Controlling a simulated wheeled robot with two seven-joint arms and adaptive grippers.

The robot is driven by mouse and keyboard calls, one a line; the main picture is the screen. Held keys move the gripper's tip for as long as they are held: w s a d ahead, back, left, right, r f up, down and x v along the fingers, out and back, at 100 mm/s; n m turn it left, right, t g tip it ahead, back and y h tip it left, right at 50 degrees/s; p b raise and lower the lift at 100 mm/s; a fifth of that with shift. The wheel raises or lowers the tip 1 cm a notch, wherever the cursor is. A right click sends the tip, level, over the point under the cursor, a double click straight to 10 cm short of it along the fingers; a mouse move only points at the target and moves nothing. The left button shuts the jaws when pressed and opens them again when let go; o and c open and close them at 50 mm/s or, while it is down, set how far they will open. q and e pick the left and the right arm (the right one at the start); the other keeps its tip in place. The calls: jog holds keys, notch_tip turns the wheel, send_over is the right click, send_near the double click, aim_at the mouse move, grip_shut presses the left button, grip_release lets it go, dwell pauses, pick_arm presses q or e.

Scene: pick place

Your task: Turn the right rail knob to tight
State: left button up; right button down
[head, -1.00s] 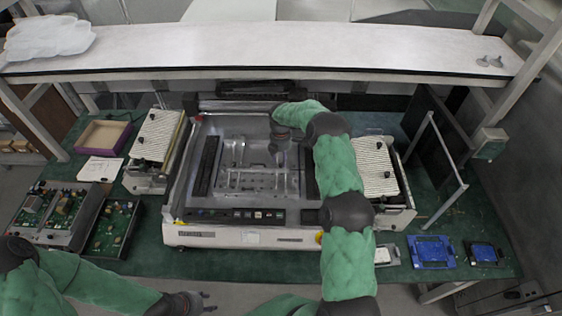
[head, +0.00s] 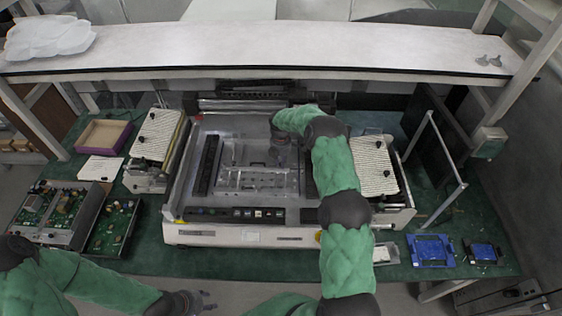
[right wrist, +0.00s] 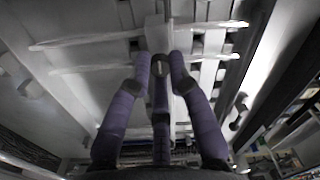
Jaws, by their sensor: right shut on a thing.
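The right rail knob (right wrist: 160,63) shows in the right wrist view as a small grey piece between my fingertips. My right gripper (right wrist: 160,68) is shut on it with its purple-sleeved fingers, which hide most of it. In the head view my right gripper (head: 279,152) reaches down over the rails (head: 262,178) in the middle of the open machine (head: 230,238). The knob's turn position cannot be made out. My left gripper (head: 207,301) is open and empty at the bottom, in front of the bench and away from the machine.
Striped feeder blocks (head: 158,135) stand on both sides of the machine. Circuit boards (head: 115,228) lie at the left, and blue fixtures (head: 432,250) at the right front. A white shelf (head: 250,45) crosses above the back.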

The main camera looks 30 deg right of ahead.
jog(key=m+b, duration=0.3)
jog(key=b, duration=0.1)
jog(key=shift+f+m, duration=0.15)
jog(key=shift+m, duration=0.25)
jog(key=m+b, duration=0.2)
jog(key=shift+m, duration=0.3)
jog(key=m+b, duration=0.2)
jog(key=m, duration=0.1)
jog(key=shift+m, duration=0.3)
jog(key=m+b, duration=0.1)
jog(key=m, duration=0.1)
jog(key=shift+m, duration=0.4)
jog(key=m+b, duration=0.1)
jog(key=m, duration=0.2)
jog(key=shift+m, duration=0.3)
jog(key=m+b, duration=0.1)
jog(key=m, duration=0.2)
jog(key=shift+m, duration=0.3)
jog(key=shift+s+m+t+b, duration=0.1)
jog(key=shift+m+t+b, duration=0.35)
jog(key=shift+m, duration=1.35)
